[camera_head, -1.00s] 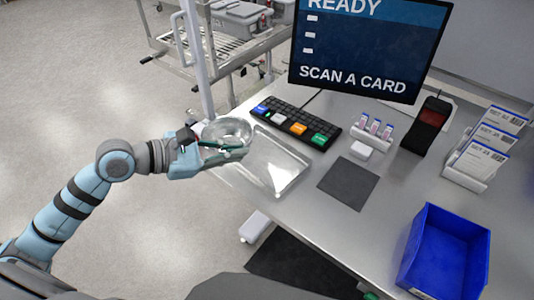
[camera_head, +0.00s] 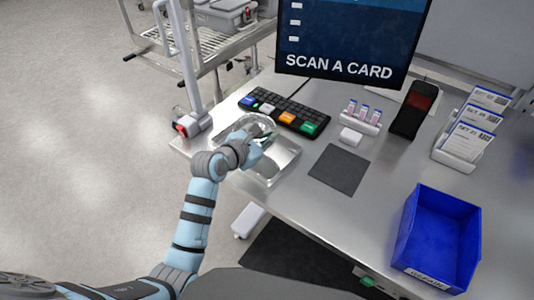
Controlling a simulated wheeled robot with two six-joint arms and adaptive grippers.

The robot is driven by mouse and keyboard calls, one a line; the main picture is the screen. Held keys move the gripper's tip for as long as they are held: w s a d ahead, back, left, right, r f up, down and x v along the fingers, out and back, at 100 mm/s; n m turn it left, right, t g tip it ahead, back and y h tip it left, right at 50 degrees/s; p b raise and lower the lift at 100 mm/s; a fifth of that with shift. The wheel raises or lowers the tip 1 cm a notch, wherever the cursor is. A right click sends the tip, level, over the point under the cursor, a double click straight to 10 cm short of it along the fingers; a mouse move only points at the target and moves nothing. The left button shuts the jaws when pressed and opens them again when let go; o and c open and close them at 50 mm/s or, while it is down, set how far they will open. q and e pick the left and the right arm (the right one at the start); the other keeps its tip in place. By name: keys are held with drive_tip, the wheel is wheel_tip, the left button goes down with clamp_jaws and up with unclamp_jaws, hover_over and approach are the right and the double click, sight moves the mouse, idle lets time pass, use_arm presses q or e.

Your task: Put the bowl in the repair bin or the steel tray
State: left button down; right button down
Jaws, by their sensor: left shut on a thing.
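The clear bowl (camera_head: 257,122) is in the grip of my left gripper (camera_head: 252,143), over the back left part of the steel tray. The gripper is shut on it, and the wrist hides much of the fingers and the bowl's near side. I cannot tell whether the bowl touches the tray. The shiny steel tray (camera_head: 284,160) lies on the table near its left front edge. The blue repair bin (camera_head: 408,228), with a label on its front, stands at the right front of the table. My right gripper is not in view.
A keyboard (camera_head: 285,116) lies just behind the tray, before the screen (camera_head: 350,40). A dark mat (camera_head: 339,170) lies right of the tray. A vial rack (camera_head: 361,119), a card reader (camera_head: 414,110) and a card holder (camera_head: 470,135) stand farther back. Bare table lies between mat and bin.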

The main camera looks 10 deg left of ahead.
use_arm(q)
wheel_tip(320, 180, down, 5)
drive_tip(key=shift+d+b, duration=0.1)
drive_tip(key=shift+b, duration=0.6)
drive_tip(key=shift+r, duration=0.1)
drive_tip(key=c, duration=1.7)
unclamp_jaws()
drive_tip(key=shift+s, duration=0.1)
drive_tip(key=p+v, duration=0.3)
drive_tip(key=v, duration=0.9)
